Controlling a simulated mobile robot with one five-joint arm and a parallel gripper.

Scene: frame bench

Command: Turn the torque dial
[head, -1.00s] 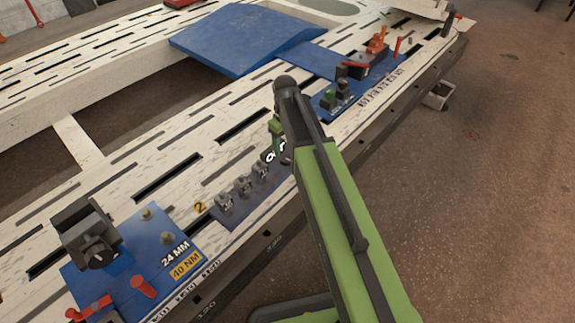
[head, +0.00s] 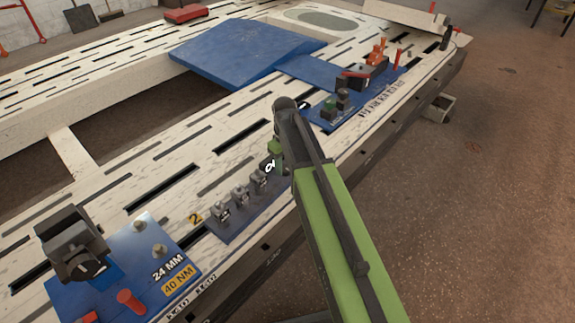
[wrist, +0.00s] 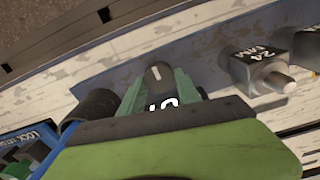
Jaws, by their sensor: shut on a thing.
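My gripper (wrist: 157,88) has its two green fingers closed on either side of a dark grey knob (wrist: 157,74) with a short white line on its top. White characters show on a dark surface just below the knob, partly covered by my gripper. In the head view my gripper (head: 276,154) is at the right end of a row of grey blocks, and my arm hides part of that spot. Another black knob (head: 88,264) is on a dark grey unit at the lower left, near labels reading 24 MM and 40 NM. Which knob is the torque dial is not labelled.
A grey block (wrist: 250,72) marked 24 with a metal tip stands right of my gripper. A blue panel (wrist: 25,143) is at lower left. A blue ramp (head: 240,48) lies at the back of the slotted bench (head: 130,160). A blue plate with a red-handled device (head: 368,72) is farther right.

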